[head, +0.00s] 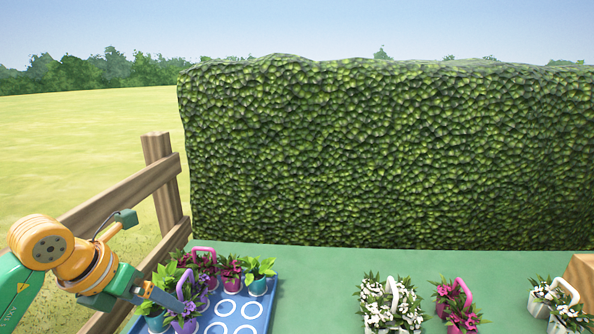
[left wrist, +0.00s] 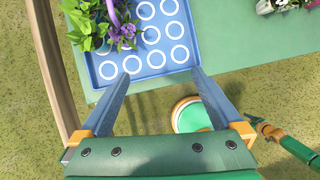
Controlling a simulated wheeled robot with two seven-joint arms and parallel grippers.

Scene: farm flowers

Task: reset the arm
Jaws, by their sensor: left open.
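My left gripper (head: 162,298) is at the lower left in the head view, close to the potted flowers on the blue tray (head: 262,312). In the left wrist view its two blue fingers (left wrist: 161,75) are spread wide with nothing between them. The fingertips lie over the near edge of the tray, which also shows there (left wrist: 108,70). A green and orange part of my other arm (left wrist: 270,132) shows at the right of the left wrist view; its fingers are too small to make out.
The tray has white rings, several empty, and holds pots with purple flowers (head: 188,312), magenta flowers (head: 230,270) and green leaves (head: 257,274). White flowers (head: 392,303) and magenta flowers (head: 458,304) stand farther right on the green table (head: 318,285). A wooden fence (head: 125,197) borders the left.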

